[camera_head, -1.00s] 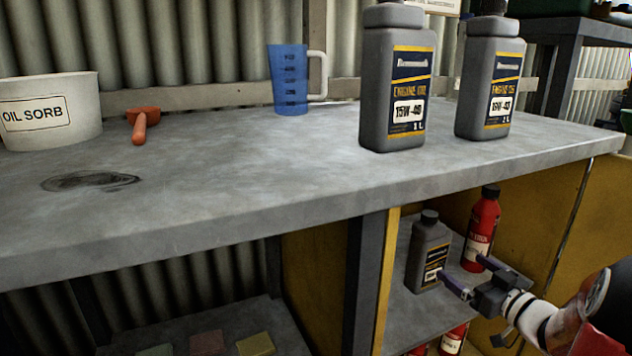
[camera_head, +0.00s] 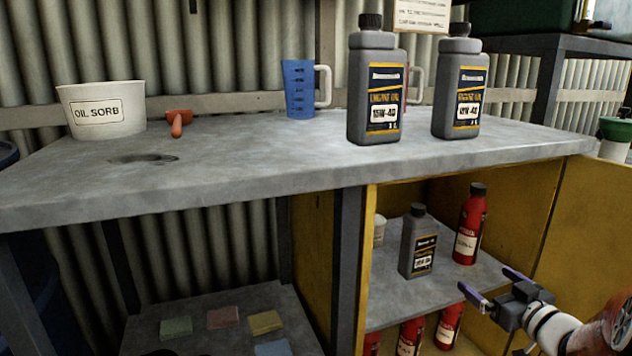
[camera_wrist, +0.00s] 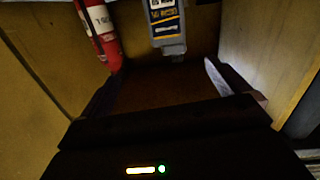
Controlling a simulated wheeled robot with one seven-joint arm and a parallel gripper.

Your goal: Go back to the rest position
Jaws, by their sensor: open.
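My gripper (camera_head: 495,288) is in the lower right of the head view, in front of the open yellow cabinet. Its two fingers are spread apart with nothing between them. A small grey engine oil bottle (camera_head: 418,245) stands upright on the cabinet shelf, to the left of and beyond my gripper. A red bottle (camera_head: 468,225) stands behind it to the right. In the wrist view the grey bottle (camera_wrist: 165,25) and the red bottle (camera_wrist: 100,30) show at the top, beyond the dark fingers and apart from them.
The grey workbench (camera_head: 250,178) holds two large engine oil bottles, a blue jug (camera_head: 298,88), an orange scoop (camera_head: 177,122) and an oil sorb tub (camera_head: 102,110). The yellow door (camera_head: 580,235) stands open on the right. More red bottles (camera_head: 410,335) stand below the shelf.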

